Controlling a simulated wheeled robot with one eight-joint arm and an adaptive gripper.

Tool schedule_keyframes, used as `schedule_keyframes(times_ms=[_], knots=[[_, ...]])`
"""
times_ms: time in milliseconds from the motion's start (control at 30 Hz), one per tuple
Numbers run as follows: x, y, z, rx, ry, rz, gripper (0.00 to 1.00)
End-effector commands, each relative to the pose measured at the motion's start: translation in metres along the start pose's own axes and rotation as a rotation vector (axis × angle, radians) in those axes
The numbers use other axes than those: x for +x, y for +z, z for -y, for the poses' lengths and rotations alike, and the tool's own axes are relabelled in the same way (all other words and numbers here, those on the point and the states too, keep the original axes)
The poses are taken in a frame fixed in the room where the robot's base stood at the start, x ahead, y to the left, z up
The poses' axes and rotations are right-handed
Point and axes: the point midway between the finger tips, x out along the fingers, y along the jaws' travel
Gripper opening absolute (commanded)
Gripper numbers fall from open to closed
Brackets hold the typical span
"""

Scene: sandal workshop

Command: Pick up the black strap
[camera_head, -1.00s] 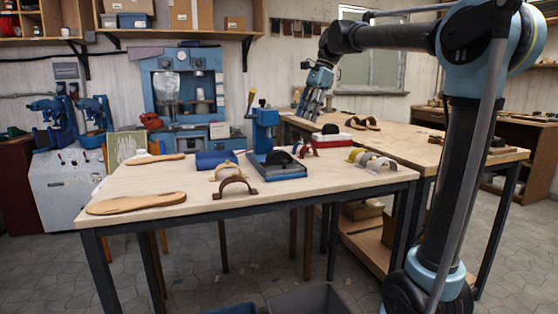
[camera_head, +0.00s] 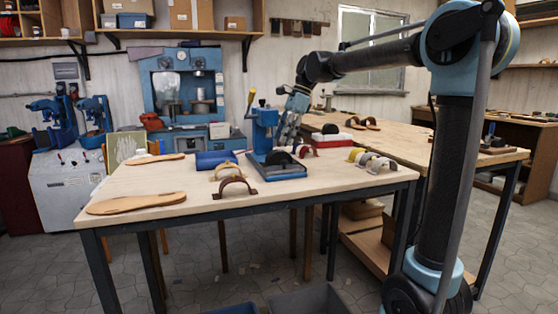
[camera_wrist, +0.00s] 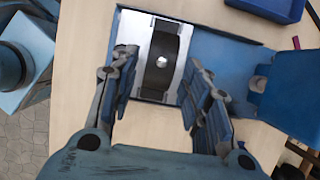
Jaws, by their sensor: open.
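The black strap (camera_head: 278,158) is an arched piece on the base of the blue hand press (camera_head: 264,130) on the near table. In the wrist view the black strap (camera_wrist: 160,64) lies over a silver plate (camera_wrist: 127,38), with a light round spot at its middle. My gripper (camera_head: 285,142) is above the strap in the head view, beside the press column. In the wrist view my gripper (camera_wrist: 158,76) is open, with one finger on each side of the strap. The fingers appear apart from it, and nothing is held. Their exact height above it cannot be told.
The near table (camera_head: 130,186) also bears sandal soles (camera_head: 136,203), a brown strap (camera_head: 235,186), a blue roll (camera_head: 216,159) and several coloured straps (camera_head: 372,160) at right. A red and white box (camera_head: 330,138) stands behind. The press column is close to my gripper.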

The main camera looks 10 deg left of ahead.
Motion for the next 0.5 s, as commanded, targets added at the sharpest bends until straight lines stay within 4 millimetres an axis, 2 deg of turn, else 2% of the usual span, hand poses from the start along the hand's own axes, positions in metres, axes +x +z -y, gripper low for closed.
schedule_keyframes(times_ms=[267, 500], knots=[[0.018, 0.000, 0.001, -0.002, 0.000, 0.000, 0.43], [0.050, -0.002, 0.003, -0.002, 0.000, 0.000, 0.43]])
